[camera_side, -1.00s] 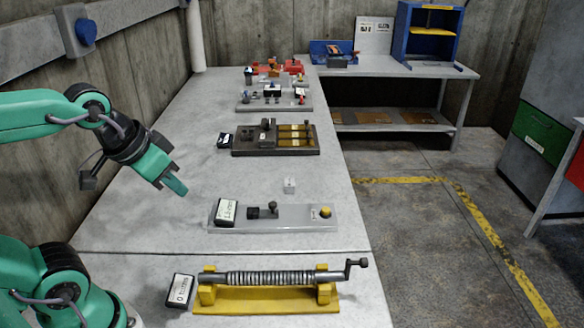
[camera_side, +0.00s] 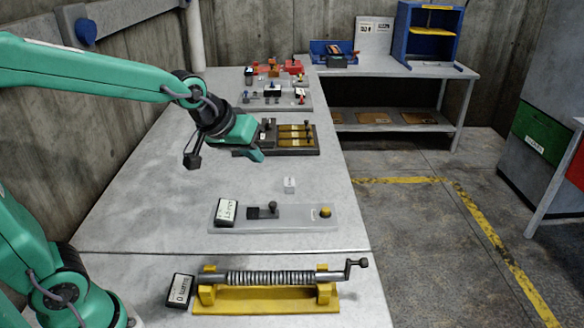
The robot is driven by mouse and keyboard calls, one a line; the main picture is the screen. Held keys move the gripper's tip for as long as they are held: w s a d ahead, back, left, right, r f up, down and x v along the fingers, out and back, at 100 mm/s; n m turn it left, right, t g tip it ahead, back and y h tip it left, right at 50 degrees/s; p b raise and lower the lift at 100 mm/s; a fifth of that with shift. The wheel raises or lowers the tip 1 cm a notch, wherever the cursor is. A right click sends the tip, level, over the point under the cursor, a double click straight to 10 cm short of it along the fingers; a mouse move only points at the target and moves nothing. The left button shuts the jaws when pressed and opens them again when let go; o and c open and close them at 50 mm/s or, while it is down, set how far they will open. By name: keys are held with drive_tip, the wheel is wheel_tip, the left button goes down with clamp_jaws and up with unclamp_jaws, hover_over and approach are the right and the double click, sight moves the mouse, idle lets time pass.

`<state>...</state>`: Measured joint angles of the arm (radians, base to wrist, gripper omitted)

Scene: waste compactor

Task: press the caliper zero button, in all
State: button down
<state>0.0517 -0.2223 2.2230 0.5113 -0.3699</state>
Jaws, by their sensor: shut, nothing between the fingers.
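A pale grey plate (camera_side: 290,222) lies across the middle of the bench. It carries a black-framed display (camera_side: 227,212), a dark slider with a knob (camera_side: 263,210) and a round yellow button (camera_side: 325,212) near its right end. This looks like the caliper with its zero button, though no label naming it can be read. My gripper (camera_side: 257,154) is shut and empty, in the air beyond the plate and to the left of the button. It covers the left part of a dark fixture (camera_side: 311,150) behind it. Nothing touches the yellow button.
A small white block (camera_side: 290,185) stands just behind the plate. A ribbed rod with a crank (camera_side: 270,278) on a yellow stand lies in front, beside another display (camera_side: 180,290). More small fixtures (camera_side: 275,92) stand farther back. The bench left of the plate is clear.

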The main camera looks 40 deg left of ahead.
drive_tip(key=w+d+f+n, duration=0.2)
drive_tip(key=w+f, duration=0.2)
drive_tip(key=w, duration=0.6)
drive_tip(key=n+t, duration=0.2)
drive_tip(key=n, duration=0.1)
hover_over(323, 213)
wheel_tip(323, 213, down, 7)
drive_tip(key=shift+h, duration=0.4)
drive_tip(key=shift+f, duration=0.15)
drive_tip(key=shift+f, duration=4.25)
drive_tip(key=shift+f, duration=0.2)
drive_tip(key=shift+f, duration=0.25)
drive_tip(key=shift+f, duration=0.5)
drive_tip(key=shift+r, duration=0.9)
